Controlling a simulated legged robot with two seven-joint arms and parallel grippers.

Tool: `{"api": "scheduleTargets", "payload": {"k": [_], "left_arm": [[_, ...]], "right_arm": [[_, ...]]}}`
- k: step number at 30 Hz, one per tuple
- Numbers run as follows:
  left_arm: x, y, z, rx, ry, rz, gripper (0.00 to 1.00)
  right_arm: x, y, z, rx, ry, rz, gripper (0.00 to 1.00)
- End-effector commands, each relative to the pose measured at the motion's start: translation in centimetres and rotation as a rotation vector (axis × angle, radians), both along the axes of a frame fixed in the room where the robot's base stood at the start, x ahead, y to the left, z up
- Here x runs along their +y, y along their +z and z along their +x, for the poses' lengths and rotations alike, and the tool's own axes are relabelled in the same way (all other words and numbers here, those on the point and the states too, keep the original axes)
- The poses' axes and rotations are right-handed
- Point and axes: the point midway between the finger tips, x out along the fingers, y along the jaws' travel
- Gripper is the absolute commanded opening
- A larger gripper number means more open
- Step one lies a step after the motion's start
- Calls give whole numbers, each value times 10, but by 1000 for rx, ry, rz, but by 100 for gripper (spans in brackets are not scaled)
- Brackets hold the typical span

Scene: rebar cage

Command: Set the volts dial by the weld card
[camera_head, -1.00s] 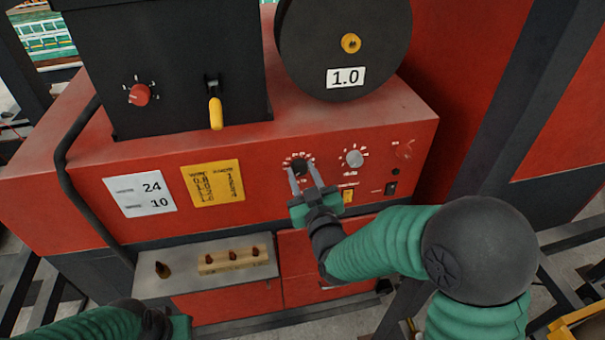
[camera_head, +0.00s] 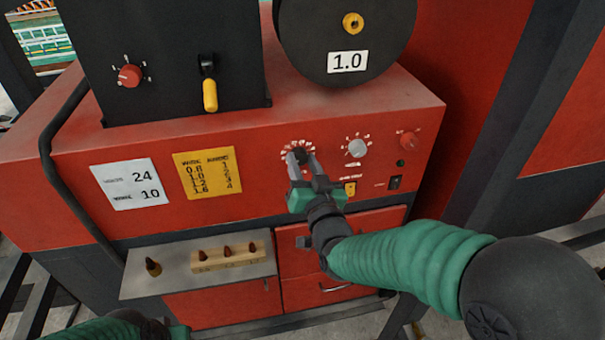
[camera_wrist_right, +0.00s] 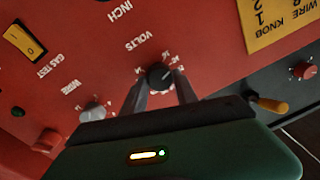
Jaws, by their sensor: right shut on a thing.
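The volts dial is a black knob (camera_wrist_right: 159,76) with white marks around it on the red panel; the word VOLTS shows beside it in the right wrist view. My right gripper (camera_head: 300,158) is at this knob, its two fingers on either side and shut on it. The fingers partly cover the dial in the head view. The weld card (camera_head: 132,186) is white, on the panel's left, and reads 24 and 10. My left gripper (camera_head: 178,331) shows only in part at the bottom edge; its fingers cannot be made out.
A yellow chart (camera_head: 208,173) sits beside the card. A grey knob (camera_head: 356,148), a red knob (camera_head: 409,140) and a yellow switch (camera_head: 350,189) lie right of the dial. A shelf (camera_head: 150,290) with a wooden tip block (camera_head: 228,257) juts out below. A spool (camera_head: 347,30) marked 1.0 stands above.

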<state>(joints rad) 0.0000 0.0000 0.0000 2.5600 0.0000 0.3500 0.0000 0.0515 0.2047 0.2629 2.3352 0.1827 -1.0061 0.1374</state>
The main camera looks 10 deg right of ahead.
Motion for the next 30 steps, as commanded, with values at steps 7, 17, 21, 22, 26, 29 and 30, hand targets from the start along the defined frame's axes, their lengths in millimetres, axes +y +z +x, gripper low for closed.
{"api": "scheduleTargets", "payload": {"k": [7,17,21,22,26,29,30], "left_arm": [[0,-38,0,0,0,0,38],[0,-80,0,0,0,0,38],[0,-99,0,0,0,0,38],[0,-104,0,0,0,0,38],[0,-122,0,0,0,0,38],[0,-137,0,0,0,0,38],[0,-142,0,0,0,0,38]], "right_arm": [[0,-7,0,0,1,233,0],[0,-9,0,-1,1,547,0],[0,-9,0,0,2,680,0],[0,-10,0,0,2,709,0],[0,-11,0,1,2,833,0],[0,-11,0,0,2,928,0],[0,-11,0,1,2,966,0]]}}
